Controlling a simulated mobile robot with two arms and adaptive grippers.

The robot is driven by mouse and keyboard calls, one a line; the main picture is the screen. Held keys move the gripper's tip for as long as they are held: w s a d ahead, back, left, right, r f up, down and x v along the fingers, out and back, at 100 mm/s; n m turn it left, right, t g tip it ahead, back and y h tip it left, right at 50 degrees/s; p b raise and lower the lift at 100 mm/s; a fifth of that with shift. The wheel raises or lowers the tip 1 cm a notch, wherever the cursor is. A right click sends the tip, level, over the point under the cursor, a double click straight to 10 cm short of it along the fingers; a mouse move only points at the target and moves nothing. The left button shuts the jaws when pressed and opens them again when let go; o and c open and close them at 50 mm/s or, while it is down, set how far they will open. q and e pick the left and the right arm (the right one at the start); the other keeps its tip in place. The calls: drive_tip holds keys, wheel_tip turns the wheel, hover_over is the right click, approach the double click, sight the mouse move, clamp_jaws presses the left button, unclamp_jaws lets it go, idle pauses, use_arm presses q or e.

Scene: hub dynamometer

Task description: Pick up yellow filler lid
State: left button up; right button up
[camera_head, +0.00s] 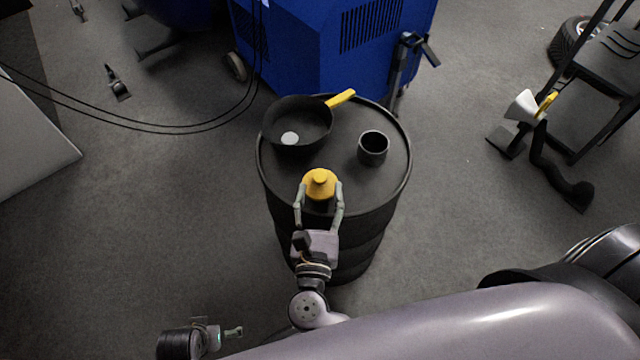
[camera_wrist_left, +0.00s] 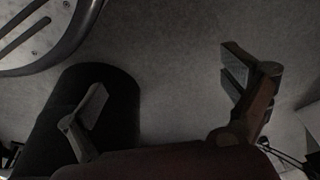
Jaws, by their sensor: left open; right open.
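The yellow filler lid (camera_head: 320,184) is a round cap with a small raised knob. It is at the near edge of the top of a black drum (camera_head: 345,190). My right gripper (camera_head: 320,188) is open, with one finger on each side of the lid. I cannot tell whether the fingers touch it. What lies directly under the lid is partly hidden. My left gripper (camera_head: 234,332) is low at the bottom left of the head view, away from the drum. In the left wrist view its two fingers (camera_wrist_left: 160,95) are spread with nothing between them.
A black pan (camera_head: 315,128) with a yellow handle and a pale disc (camera_head: 289,138) inside, and a black cup (camera_head: 373,148), stand behind the lid on the drum. A blue machine (camera_head: 320,50) is behind the drum. Cables cross the floor at left.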

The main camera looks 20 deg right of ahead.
sight(320, 176)
drive_tip(key=x, duration=0.5)
drive_tip(key=shift+w+a, duration=0.1)
drive_tip(key=shift+w, duration=0.05)
drive_tip(key=shift+c, duration=0.3)
clamp_jaws()
drive_tip(key=shift+r, duration=0.1)
